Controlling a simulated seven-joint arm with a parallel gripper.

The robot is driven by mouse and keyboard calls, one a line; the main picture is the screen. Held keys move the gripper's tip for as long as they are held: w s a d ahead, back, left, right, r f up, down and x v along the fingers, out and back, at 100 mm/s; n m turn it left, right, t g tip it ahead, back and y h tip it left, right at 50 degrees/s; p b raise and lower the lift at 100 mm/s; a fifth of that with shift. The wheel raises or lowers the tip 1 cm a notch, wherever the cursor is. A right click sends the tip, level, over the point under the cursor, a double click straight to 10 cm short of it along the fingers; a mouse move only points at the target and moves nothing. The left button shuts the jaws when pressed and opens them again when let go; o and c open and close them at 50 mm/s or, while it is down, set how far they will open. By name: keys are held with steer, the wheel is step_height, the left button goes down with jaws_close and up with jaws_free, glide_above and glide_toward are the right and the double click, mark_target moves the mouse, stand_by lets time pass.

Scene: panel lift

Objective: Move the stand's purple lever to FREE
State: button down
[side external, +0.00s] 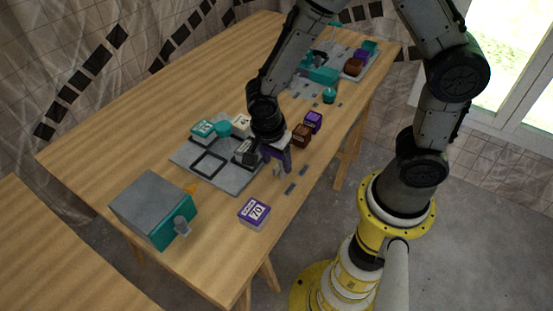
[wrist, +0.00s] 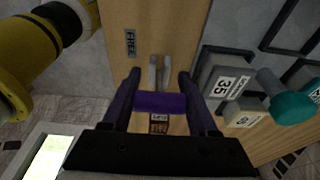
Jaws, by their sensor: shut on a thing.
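My gripper (wrist: 159,74) is shut on the purple lever (wrist: 160,103), which spans between its two dark fingers in the wrist view. A grey two-pronged post (wrist: 156,74) shows just beyond the lever. A FREE label (wrist: 130,43) lies on the wood past the fingertips, up and left of the post. In the side view my gripper (side external: 276,166) is low over the table's near edge. Purple shows at its fingers there, but the lever cannot be told apart from them.
A grey panel (side external: 225,187) with square frames lies beside my gripper, with several weight blocks around it. A purple 70 block (side external: 254,213) sits toward the front. A grey-and-teal box (side external: 158,205) stands at the front left. The table's left middle (side external: 130,130) is clear.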

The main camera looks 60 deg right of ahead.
steer(key=shift+c, duration=0.8)
jaws_free()
steer(key=shift+f, duration=0.1)
steer(key=v, duration=1.4)
